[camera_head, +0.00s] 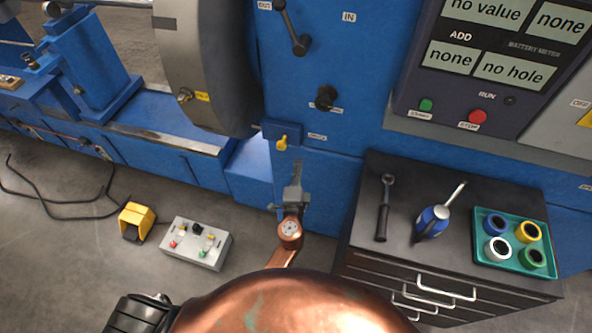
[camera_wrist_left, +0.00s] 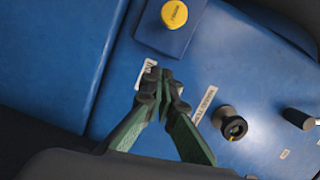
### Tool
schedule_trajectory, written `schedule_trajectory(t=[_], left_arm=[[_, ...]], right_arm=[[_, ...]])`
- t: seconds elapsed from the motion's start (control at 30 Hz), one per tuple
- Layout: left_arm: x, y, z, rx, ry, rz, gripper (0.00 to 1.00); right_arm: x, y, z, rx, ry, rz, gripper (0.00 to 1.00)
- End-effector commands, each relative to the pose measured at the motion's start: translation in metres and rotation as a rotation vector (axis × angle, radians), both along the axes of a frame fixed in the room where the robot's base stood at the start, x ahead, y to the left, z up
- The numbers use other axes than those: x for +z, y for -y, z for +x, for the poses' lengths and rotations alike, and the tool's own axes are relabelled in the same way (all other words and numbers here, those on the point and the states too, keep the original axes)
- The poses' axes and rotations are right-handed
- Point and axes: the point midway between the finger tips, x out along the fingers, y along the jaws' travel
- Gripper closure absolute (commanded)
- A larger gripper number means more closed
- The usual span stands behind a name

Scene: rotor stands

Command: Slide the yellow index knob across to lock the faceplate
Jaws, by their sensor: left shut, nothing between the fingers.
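The yellow index knob (camera_head: 282,143) sits on a small blue block (camera_head: 270,130) on the front of the blue machine. In the left wrist view the knob (camera_wrist_left: 174,14) shows as a round yellow cap near the top edge. My left gripper (camera_head: 297,168) is just below and right of the knob in the head view, shut and empty. In the wrist view its fingertips (camera_wrist_left: 161,78) are together, apart from the knob, near a white label. The large grey round part (camera_head: 205,60), seemingly the faceplate, is at upper left. My right gripper is not in view.
A dark drawer cabinet (camera_head: 400,240) at right carries a ratchet (camera_head: 383,208), a blue-handled tool (camera_head: 433,222) and a teal tray (camera_head: 484,250). A control box (camera_head: 196,243) and yellow pedal (camera_head: 136,222) are on the floor.

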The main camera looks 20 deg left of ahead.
Motion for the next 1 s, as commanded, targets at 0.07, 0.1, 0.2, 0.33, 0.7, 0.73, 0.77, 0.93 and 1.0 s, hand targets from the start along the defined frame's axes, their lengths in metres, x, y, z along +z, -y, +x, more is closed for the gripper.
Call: schedule_trajectory(t=[0.07,0.1,0.2,0.33,0.7,0.73,0.77,0.93,1.0], left_arm=[[0.001,-0.002,0.018,-0.001,0.002,0.002,1.00],[0.000,-0.004,0.026,-0.001,0.002,0.002,1.00],[-0.001,-0.007,0.046,0.000,0.001,0.001,1.00],[-0.004,-0.024,0.055,0.002,-0.002,0.004,1.00],[-0.009,-0.049,0.056,0.001,0.000,0.002,1.00],[-0.009,-0.049,0.056,0.000,0.000,0.001,1.00],[-0.009,-0.049,0.056,0.000,0.000,0.001,1.00],[-0.009,-0.049,0.056,0.001,-0.001,0.001,1.00],[-0.009,-0.049,0.056,-0.001,-0.001,0.001,1.00]], right_arm=[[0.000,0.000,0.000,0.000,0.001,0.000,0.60],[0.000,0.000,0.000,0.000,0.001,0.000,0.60],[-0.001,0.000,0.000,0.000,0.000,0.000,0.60],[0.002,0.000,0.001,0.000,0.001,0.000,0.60],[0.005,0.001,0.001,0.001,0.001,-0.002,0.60],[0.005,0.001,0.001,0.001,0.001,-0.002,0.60],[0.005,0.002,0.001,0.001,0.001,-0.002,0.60],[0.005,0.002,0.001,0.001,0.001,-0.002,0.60],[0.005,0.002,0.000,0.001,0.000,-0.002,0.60]])
